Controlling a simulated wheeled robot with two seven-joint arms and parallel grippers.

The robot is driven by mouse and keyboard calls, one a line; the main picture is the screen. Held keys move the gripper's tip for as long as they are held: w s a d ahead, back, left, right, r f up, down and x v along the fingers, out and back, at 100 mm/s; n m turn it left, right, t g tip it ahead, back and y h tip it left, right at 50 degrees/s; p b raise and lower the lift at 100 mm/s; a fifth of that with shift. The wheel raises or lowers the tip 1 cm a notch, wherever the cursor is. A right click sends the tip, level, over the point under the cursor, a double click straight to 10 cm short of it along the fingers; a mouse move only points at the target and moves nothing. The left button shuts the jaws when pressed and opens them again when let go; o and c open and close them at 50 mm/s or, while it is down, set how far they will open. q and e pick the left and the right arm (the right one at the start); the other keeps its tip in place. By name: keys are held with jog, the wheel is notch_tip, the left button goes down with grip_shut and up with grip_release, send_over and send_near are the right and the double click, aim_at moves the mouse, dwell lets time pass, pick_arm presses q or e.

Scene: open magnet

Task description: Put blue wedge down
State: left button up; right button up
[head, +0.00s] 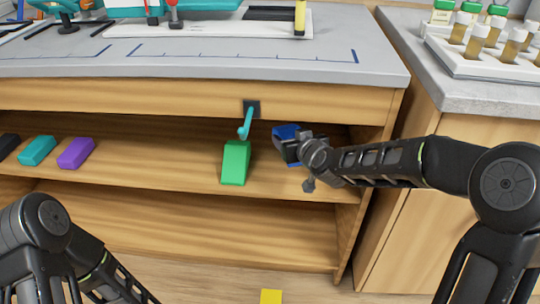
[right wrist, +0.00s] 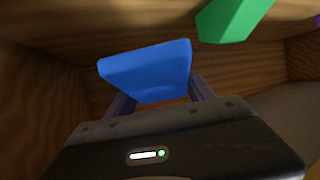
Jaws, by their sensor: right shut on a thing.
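The blue wedge (head: 287,131) is inside the open shelf under the counter, at its right side. My right gripper (head: 290,146) reaches into the shelf and is shut on it. In the right wrist view the blue wedge (right wrist: 150,72) sits between the fingers, with its broad face toward the camera. I cannot tell whether it touches the shelf board. My left arm shows at the lower left in the head view, but its gripper is out of view.
A green block (head: 235,163) stands on the shelf (head: 185,178) just left of my right gripper. Purple (head: 76,153), teal (head: 38,150) and black blocks lie farther left. A teal hook (head: 246,122) hangs from the counter's front. A yellow block (head: 271,296) is on the floor.

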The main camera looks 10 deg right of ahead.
jog(key=b, duration=0.2)
send_over(289, 170)
notch_tip(289, 170, down, 5)
jog(key=shift+r, duration=0.1)
notch_tip(289, 170, down, 4)
jog(key=shift+b, duration=0.7)
jog(key=shift+r, duration=0.1)
jog(key=shift+f, duration=0.25)
jog(key=o, duration=1.3)
jog(key=shift+r, duration=0.1)
jog(key=shift+o, duration=0.2)
